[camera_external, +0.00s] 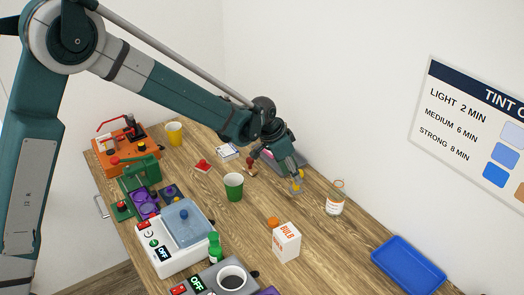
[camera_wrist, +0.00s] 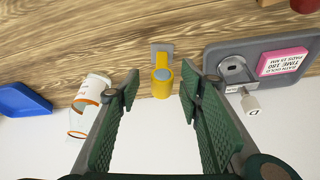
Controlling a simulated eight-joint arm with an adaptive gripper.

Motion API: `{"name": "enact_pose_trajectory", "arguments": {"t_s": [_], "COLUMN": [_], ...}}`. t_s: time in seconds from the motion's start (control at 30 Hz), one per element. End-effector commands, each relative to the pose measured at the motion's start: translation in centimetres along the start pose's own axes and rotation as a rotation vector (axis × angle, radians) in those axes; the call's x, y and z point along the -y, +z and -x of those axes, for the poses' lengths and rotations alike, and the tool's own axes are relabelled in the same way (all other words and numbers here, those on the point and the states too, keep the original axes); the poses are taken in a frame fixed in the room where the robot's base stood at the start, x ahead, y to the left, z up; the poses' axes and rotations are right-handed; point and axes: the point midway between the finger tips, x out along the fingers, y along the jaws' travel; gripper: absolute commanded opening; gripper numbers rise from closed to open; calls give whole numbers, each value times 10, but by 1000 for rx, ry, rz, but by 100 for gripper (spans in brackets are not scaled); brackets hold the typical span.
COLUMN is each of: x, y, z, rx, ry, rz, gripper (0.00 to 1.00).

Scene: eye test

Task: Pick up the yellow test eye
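The yellow test eye (camera_wrist: 162,82) has a round yellow body with a blue-grey face. In the wrist view it stands at a small grey square plate (camera_wrist: 162,48) on the wooden table. In the external view it shows as a small yellow piece (camera_external: 297,183) just below my gripper (camera_external: 288,165). In the wrist view my gripper (camera_wrist: 160,95) is open, with one green finger on each side of the eye's line. Gaps show between the eye and both fingers. I cannot tell whether the eye is between the tips or just beyond them.
A grey tray (camera_wrist: 218,57) with a pink labelled block (camera_wrist: 283,62) lies close on the right in the wrist view.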

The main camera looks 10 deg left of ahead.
Motion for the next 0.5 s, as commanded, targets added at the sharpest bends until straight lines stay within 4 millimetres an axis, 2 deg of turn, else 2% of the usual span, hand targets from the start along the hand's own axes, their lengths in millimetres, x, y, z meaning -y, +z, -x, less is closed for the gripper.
{"name": "enact_pose_trajectory", "arguments": {"t_s": [0.5], "x": [0], "y": [0], "z": [-5], "rx": [0], "ry": [0], "rz": [0], "gripper": [37]}}
